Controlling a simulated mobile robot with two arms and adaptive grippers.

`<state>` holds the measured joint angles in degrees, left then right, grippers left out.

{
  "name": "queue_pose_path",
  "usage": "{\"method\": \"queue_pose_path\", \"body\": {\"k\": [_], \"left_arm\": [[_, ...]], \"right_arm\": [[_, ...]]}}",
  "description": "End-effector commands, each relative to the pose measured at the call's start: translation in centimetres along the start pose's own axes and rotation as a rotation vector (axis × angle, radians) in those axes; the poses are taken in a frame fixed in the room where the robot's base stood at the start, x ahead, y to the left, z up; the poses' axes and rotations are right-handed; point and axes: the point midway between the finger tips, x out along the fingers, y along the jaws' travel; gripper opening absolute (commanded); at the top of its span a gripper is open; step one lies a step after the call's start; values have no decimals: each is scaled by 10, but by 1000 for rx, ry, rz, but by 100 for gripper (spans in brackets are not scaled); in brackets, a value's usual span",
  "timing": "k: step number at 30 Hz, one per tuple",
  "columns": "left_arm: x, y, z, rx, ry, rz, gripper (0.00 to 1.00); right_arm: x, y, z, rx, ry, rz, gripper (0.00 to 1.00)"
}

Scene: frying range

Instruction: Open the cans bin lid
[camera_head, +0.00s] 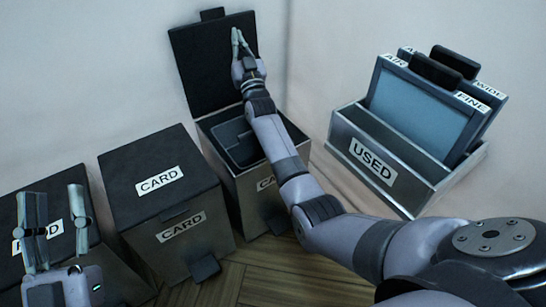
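A dark inner container shows inside the bin. My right gripper (238,38) is in front of the raised lid's inner face, near its upper right; its fingers look closed together with nothing between them. I cannot tell whether it touches the lid. My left gripper (57,197) is open and empty at the lower left.
A shut bin labelled CARD (140,195) stands in the middle, with a pedal at its foot. Another shut bin (12,215) is behind my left gripper, its label mostly hidden. A metal rack labelled USED (385,155) holds blue-faced panels (415,108) at the right.

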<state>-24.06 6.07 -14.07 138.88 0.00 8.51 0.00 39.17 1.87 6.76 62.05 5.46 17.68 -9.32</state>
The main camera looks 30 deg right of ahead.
Motion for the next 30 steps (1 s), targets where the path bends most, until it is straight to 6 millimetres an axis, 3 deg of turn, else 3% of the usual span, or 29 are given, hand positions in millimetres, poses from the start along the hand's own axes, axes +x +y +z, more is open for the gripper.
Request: {"method": "queue_pose_path", "body": {"k": [14, 30], "left_arm": [[-7, -7, 47, 11, -273, -13, 40], [-33, -14, 94, 18, -572, -30, 40]], "right_arm": [[-8, 3, -6, 0, 0, 0, 0], [-18, 5, -12, 0, 1, 0, 0]]}}
